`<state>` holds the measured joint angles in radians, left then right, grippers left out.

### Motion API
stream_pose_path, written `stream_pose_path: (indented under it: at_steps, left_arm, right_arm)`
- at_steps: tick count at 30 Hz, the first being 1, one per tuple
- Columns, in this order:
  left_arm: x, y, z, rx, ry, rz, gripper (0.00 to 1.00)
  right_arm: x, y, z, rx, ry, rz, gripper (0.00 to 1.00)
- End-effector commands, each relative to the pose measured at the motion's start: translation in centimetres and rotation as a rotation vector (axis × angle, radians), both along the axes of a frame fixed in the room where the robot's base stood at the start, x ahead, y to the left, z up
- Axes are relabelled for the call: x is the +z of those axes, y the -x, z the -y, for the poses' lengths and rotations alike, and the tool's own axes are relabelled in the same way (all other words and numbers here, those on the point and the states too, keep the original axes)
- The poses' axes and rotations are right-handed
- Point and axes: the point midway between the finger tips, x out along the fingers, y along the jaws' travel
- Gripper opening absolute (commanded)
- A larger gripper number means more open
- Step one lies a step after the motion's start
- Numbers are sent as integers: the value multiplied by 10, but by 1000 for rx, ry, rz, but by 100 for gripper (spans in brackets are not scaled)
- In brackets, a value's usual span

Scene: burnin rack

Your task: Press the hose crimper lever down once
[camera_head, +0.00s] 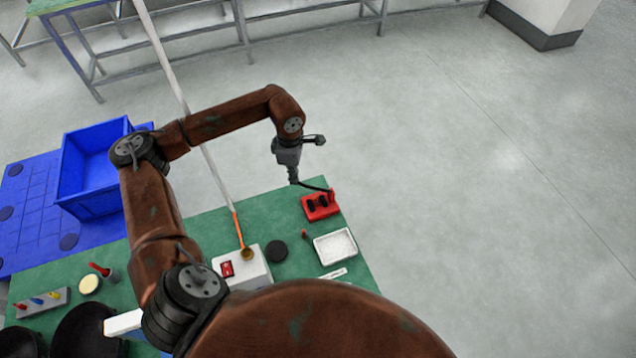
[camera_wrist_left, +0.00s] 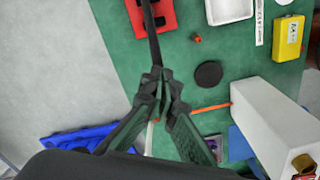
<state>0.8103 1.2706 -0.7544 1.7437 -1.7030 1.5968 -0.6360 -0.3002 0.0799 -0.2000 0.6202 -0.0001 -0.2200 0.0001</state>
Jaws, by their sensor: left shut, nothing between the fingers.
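The hose crimper has a red base (camera_head: 321,207) near the far right edge of the green table. Its black lever (camera_head: 318,188) rises from the base and slants toward my left gripper (camera_head: 293,181). In the left wrist view, the red base (camera_wrist_left: 153,15) is at the top and the lever (camera_wrist_left: 153,45) runs down to the fingertips of my left gripper (camera_wrist_left: 160,88). The gripper is shut and empty, pointing down at the lever's free end. I cannot tell whether the fingertips touch it. My right gripper is not in view.
The green table also holds a white tray (camera_head: 335,247), a black disc (camera_head: 276,252), a small red piece (camera_head: 304,233) and a white box (camera_head: 252,277) with a red switch. A pale pole rises beside the box. A blue crate (camera_head: 92,165) stands left.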

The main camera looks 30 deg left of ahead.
Motion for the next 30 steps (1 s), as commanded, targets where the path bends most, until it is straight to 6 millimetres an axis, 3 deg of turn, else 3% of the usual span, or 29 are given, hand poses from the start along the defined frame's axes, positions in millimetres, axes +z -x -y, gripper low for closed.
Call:
stream_pose_path:
  at_steps: [21,30]
  left_arm:
    - [57,0,0,0,-1,2,0]
    - [63,0,0,0,-1,1,0]
  right_arm:
    - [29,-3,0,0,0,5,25]
    - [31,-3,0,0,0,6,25]
